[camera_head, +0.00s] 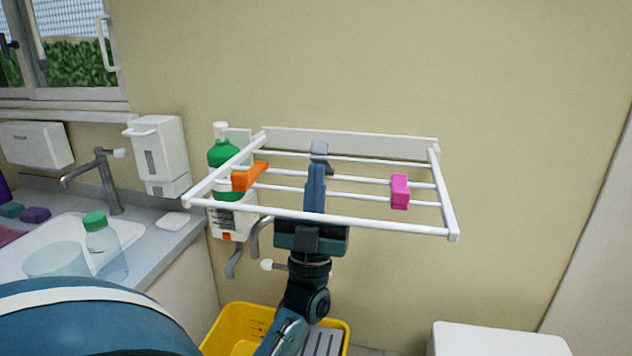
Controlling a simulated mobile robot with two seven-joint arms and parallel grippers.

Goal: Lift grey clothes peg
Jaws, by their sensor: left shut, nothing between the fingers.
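The grey clothes peg (319,150) sits on a rear bar of the white wall-mounted drying rack (330,221). An orange peg (246,178) is on the rack's left part and a pink peg (400,191) is on its right part. My left gripper (317,168) points up and away at the middle of the rack, its blue fingers together and empty. Its fingertips appear just below the grey peg and cover part of it; I cannot tell whether they touch it. My right gripper is not in view.
A green-capped bottle (221,153) in a wall holder stands behind the rack's left side. A sink counter with a tap (107,180) and clear bottle (106,250) is at left. A yellow crate (230,327) is below; a white box (497,340) is at lower right.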

